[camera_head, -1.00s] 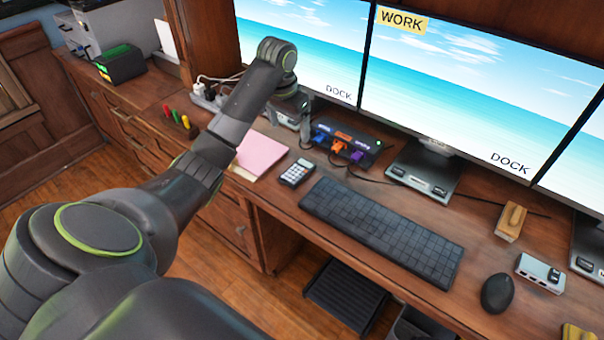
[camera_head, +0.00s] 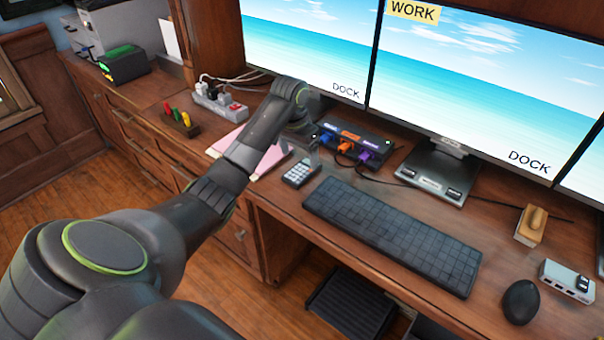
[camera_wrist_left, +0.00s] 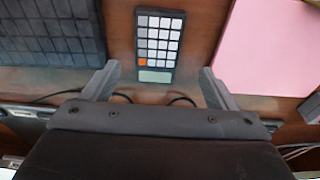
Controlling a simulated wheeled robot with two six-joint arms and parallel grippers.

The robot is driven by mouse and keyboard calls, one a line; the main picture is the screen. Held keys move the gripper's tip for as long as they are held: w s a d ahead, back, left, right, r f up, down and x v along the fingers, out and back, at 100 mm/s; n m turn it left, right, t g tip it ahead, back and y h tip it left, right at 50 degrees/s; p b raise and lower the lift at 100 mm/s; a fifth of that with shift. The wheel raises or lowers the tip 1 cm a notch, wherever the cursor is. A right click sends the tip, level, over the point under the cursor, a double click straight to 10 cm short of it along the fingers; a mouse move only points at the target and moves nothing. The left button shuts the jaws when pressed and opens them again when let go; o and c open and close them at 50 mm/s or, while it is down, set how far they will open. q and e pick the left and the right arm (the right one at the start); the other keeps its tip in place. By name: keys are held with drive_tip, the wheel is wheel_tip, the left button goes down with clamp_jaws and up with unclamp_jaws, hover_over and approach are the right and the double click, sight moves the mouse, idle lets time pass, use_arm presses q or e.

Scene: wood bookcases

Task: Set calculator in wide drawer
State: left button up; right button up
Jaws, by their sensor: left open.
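The calculator (camera_head: 299,172) lies flat on the desk between the pink paper and the keyboard. In the left wrist view the calculator (camera_wrist_left: 158,46) is dark with pale keys, one orange key and a small display, seen ahead of the fingers. My left gripper (camera_head: 305,143) hangs just above and behind it; in the wrist view the left gripper (camera_wrist_left: 160,84) is open and empty, with the calculator's display end near the gap between its fingers. The desk's drawers (camera_head: 236,232) show below the top at left, and look shut. My right gripper is not in view.
The keyboard (camera_head: 392,232) lies right of the calculator, the pink paper (camera_head: 268,160) left. A hub with cables (camera_head: 352,145) and a monitor stand (camera_head: 437,172) are behind. A mouse (camera_head: 520,301) and a wooden block (camera_head: 530,225) are at right. A pen holder (camera_head: 182,121) is at left.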

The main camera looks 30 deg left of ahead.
sight(302, 170)
use_arm(q)
drive_tip(key=f, duration=0.5)
drive_tip(key=shift+w+d+f, duration=0.1)
drive_tip(key=shift+w+d, duration=0.15)
drive_tip(key=shift+w, duration=0.1)
drive_tip(key=c, duration=1.2)
